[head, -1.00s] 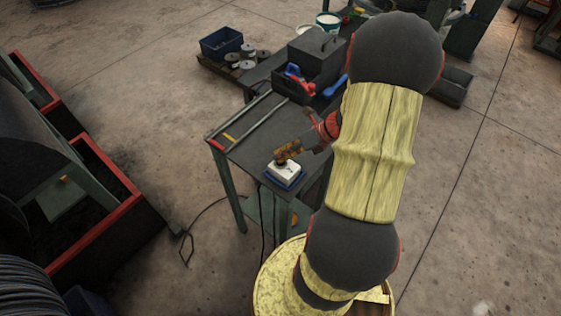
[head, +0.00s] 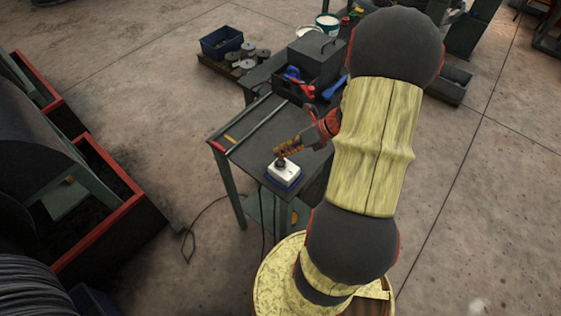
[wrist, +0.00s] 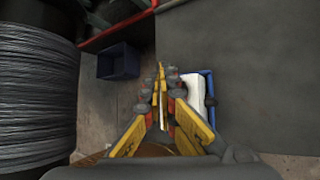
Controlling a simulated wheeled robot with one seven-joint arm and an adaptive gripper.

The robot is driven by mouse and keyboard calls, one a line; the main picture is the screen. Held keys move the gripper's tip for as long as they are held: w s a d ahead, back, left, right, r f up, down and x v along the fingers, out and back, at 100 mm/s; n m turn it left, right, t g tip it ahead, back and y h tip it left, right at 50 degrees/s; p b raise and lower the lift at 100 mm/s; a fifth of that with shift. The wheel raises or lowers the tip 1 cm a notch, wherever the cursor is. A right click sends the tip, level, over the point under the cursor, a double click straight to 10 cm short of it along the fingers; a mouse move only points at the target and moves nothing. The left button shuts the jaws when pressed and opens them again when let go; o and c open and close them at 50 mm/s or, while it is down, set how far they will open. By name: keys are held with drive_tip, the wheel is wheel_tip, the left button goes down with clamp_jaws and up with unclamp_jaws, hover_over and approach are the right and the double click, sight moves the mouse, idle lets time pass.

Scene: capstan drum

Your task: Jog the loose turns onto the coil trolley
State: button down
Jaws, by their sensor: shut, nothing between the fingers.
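A small white box (head: 285,172) with a dark knob or button on top sits in a blue tray or base (head: 293,186) on the dark bench. It also shows in the wrist view (wrist: 194,92), just right of my fingers. My gripper (head: 279,151) is shut and empty, its yellow-and-black fingertips just above the box's knob; whether they touch it is hard to tell. In the wrist view my gripper (wrist: 161,68) has its tips together. A coil of grey wire turns (head: 30,288) shows at the lower left, large at the left of the wrist view (wrist: 35,95). I cannot make out the trolley.
The dark bench (head: 250,148) carries a rod and a toolbox (head: 318,62). A red-edged frame (head: 110,170) around a dark drum stands at left. A blue bin (head: 221,42) and several spools are behind. A cable lies on the floor. Open floor lies at right.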

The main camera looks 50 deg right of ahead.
sight(281, 162)
drive_tip(key=shift+r+p, duration=1.6)
drive_tip(key=shift+r, duration=0.35)
drive_tip(key=shift+f, duration=0.1)
